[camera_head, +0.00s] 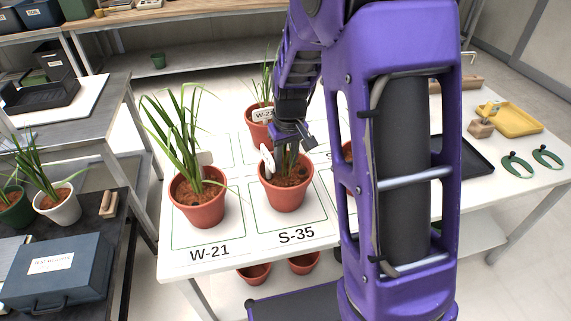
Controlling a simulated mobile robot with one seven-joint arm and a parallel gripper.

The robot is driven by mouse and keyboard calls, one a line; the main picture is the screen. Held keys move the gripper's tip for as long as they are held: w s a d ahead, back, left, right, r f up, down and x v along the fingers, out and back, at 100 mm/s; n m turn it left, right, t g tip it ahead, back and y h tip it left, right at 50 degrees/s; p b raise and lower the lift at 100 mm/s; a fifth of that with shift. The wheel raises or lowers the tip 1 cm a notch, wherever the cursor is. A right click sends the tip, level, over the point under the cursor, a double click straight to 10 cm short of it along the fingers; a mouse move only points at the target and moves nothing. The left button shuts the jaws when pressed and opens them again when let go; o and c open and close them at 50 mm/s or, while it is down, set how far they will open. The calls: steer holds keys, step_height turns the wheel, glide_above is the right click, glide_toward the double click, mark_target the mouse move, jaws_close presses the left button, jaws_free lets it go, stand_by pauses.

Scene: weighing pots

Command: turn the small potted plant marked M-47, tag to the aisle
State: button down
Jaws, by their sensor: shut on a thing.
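No M-47 mark is legible in this view. A terracotta pot with a short plant (287,194) stands upright in the square marked S-35. A white tag (267,159) shows at its left rim, seen nearly edge-on, its writing unreadable. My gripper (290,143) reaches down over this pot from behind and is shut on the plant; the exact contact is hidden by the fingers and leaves. A taller leafy plant in a terracotta pot (199,208) stands to the left in the W-21 square. Another pot (259,135) stands behind, its tag starting with W-2.
My purple arm covers the table's middle right and mostly hides another pot (347,152). A yellow tray (515,120), a dark tray (477,157) and green ring-shaped items (517,165) lie at right. A blue case (54,273) and potted plants stand on the left bench.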

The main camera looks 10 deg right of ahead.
steer(key=n+b, duration=0.1)
steer(key=n, duration=0.3)
steer(key=shift+y, duration=0.3)
steer(key=n, duration=0.3)
steer(key=shift+r+n+b, duration=0.1)
steer(key=shift+n+b, duration=0.3)
steer(key=n+g, duration=0.1)
steer(key=n, duration=0.3)
steer(key=shift+n+y, duration=0.3)
steer(key=shift+n+p, duration=0.55)
steer(key=shift+n, duration=0.95)
steer(key=shift+f, duration=0.2)
steer(key=shift+c, duration=2.4)
jaws_free()
steer(key=shift+f, duration=0.1)
